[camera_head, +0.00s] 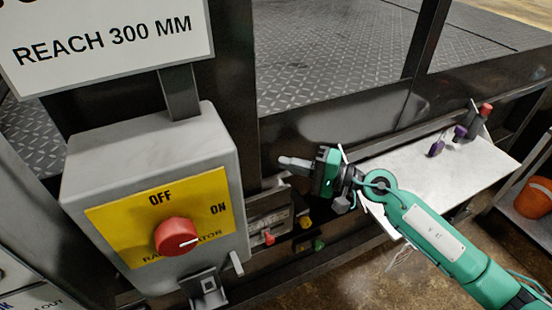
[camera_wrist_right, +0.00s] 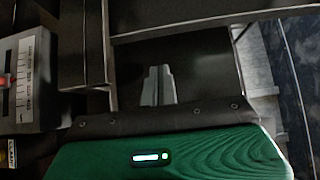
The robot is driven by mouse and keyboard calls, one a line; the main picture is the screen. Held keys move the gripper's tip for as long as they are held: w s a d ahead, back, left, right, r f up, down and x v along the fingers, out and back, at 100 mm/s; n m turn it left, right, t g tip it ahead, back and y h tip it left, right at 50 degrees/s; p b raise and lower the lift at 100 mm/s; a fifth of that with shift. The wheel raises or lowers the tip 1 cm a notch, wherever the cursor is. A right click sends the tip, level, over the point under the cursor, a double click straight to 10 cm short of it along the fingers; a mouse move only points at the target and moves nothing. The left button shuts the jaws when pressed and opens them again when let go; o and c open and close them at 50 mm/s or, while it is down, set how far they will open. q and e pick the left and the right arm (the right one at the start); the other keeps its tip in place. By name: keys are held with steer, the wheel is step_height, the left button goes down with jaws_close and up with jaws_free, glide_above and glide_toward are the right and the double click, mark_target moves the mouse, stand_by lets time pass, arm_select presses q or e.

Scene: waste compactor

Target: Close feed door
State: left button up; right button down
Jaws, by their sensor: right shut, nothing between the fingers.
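A pale flat panel (camera_head: 408,178), apparently the feed door, extends out from the dark machine frame at the right of the head view. A purple handle (camera_head: 440,142) and a dark post with a red tip (camera_head: 485,110) are at its far right end. My right gripper (camera_head: 284,162) is shut and empty, left of the panel and apart from the handle, pointing left in front of the dark frame. Its closed fingers also show in the right wrist view (camera_wrist_right: 158,86). My right arm hides part of the panel's near left side. My left gripper is out of view.
A grey isolator box (camera_head: 80,200) with a red knob (camera_head: 176,236) stands at the left, close to the gripper. Small red, yellow and green controls (camera_head: 305,222) sit below the gripper. An orange bucket (camera_head: 535,198) is at the far right.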

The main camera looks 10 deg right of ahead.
steer(key=a+p, duration=0.1)
steer(key=s+a+p, duration=0.1)
steer(key=shift+a+r, duration=0.2)
steer(key=shift+a, duration=0.1)
steer(key=shift+s+a+f+p, duration=0.2)
steer(key=shift+a+p, duration=0.15)
steer(key=shift+a, duration=0.15)
